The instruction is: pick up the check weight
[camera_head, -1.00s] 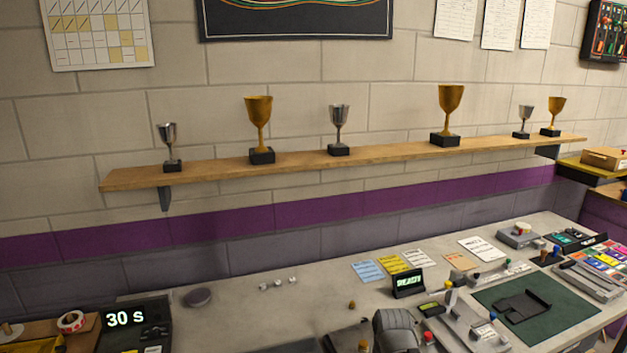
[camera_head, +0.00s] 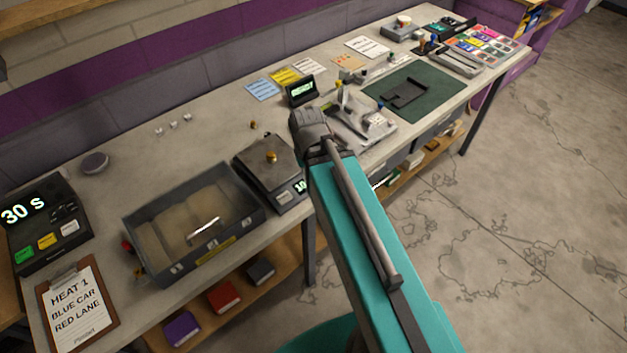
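A small brass-coloured weight (camera_head: 271,157) stands upright on the metal plate of a scale (camera_head: 257,170), and it looks like the check weight. The scale's display is lit and partly hidden by my arm. A second, smaller brass-coloured piece (camera_head: 252,125) stands on the bench (camera_head: 222,147) behind the scale. My teal arm crosses the lower middle of the view, to the right of the scale. My gripper's fingers do not show.
A grey open bin (camera_head: 150,207) stands left of the scale, close to it. A timer (camera_head: 45,225) and a clipboard (camera_head: 80,312) lie further left. A small lit display (camera_head: 301,90) stands behind my arm. The bench behind the bin is mostly clear.

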